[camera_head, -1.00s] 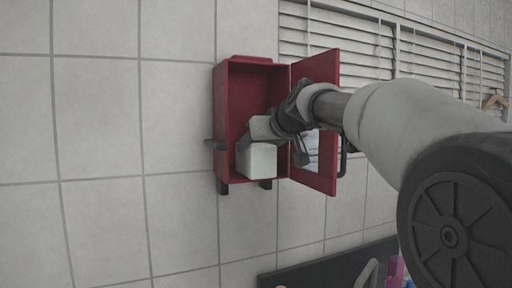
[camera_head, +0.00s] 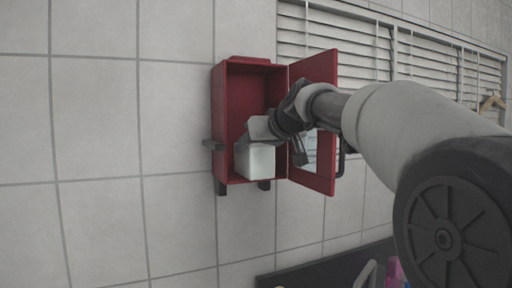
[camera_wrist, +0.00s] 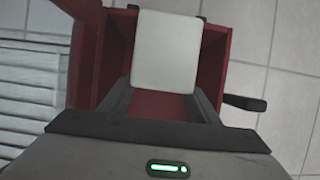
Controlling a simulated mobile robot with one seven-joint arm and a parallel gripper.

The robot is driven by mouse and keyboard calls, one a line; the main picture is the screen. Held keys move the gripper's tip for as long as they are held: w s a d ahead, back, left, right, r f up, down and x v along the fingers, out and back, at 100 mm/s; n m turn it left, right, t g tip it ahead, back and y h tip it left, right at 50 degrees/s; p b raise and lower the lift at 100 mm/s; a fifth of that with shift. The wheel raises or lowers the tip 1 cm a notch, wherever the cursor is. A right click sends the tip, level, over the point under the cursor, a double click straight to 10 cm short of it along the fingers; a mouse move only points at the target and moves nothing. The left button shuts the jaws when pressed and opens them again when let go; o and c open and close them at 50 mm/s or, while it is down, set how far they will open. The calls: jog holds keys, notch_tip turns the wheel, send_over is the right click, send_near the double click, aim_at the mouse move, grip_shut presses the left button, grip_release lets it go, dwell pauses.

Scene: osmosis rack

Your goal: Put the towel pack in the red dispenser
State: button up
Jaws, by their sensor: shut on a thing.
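The red dispenser (camera_head: 227,104) is fixed to the tiled wall, its door (camera_head: 322,72) swung open to the right. The white towel pack (camera_head: 256,162) is inside the lower part of the dispenser, at or just above its floor. My gripper (camera_head: 252,140) reaches in from the right, shut on the upper part of the pack. In the wrist view the pack (camera_wrist: 165,52) lies between the two fingers of my gripper (camera_wrist: 160,98), with red dispenser walls (camera_wrist: 211,50) around it. Whether the pack touches the dispenser floor is hard to tell.
A dark handle (camera_head: 214,145) sticks out at the dispenser's left side. White slatted shutters (camera_head: 345,45) are behind the open door. A dark rail or ledge (camera_head: 320,268) is below at the right. The tiled wall at the left is bare.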

aim_at(263, 152)
jog(key=shift+w+a+f, duration=0.2)
jog(key=shift+w, duration=0.25)
dwell(0.6)
jog(key=o, duration=1.5)
jog(key=shift+c, duration=0.2)
jog(key=shift+s, duration=0.1)
jog(key=shift+s+d+f+b, duration=0.15)
jog(key=shift+s+d+b, duration=0.05)
jog(key=shift+s+b, duration=0.3)
jog(key=shift+s+d+b, duration=0.4)
jog(key=shift+s+b, duration=0.35)
jog(key=shift+s, duration=0.15)
jog(key=shift+s+d+b, duration=0.4)
jog(key=shift+s+b, duration=0.35)
jog(key=shift+s, duration=0.15)
jog(key=shift+s+d+b, duration=0.4)
jog(key=shift+s+b, duration=0.35)
jog(key=shift+s, duration=0.15)
jog(key=s+d+b, duration=0.3)
jog(key=s+b, duration=0.1)
jog(key=s, duration=0.3)
jog(key=shift+s, duration=0.15)
